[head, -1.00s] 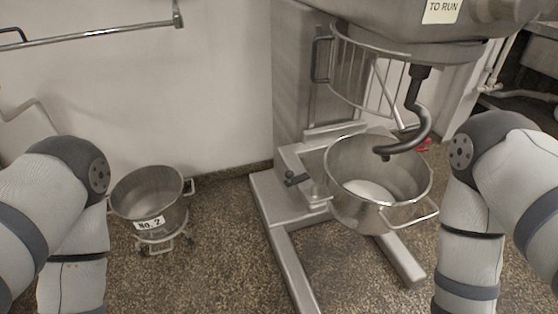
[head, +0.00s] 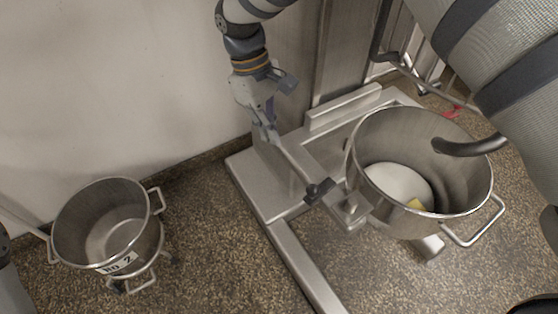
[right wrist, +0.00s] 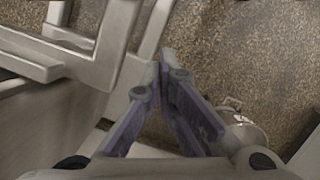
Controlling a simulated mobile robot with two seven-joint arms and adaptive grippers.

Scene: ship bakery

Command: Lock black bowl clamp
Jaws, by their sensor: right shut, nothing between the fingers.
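The black clamp handle (head: 319,190) sits on the bowl's support arm, at the left side of the large steel mixer bowl (head: 365,150) in the head view. My right gripper (head: 270,138) is above the mixer's base, up and to the left of the black clamp in the picture, apart from it. Its fingers point down and are shut on nothing. In the right wrist view the closed fingertips (right wrist: 166,68) have nothing between them, and I cannot make out the black clamp there. A red clamp handle (head: 452,112) shows behind the bowl. My left gripper is out of view.
The mixer's steel base (head: 255,185) spreads along the floor. A dough hook (head: 470,147) hangs into the bowl, which holds white material and a small yellow piece. A second bowl marked No. 2 (head: 70,225) stands on wheels at left. Floor between them is clear.

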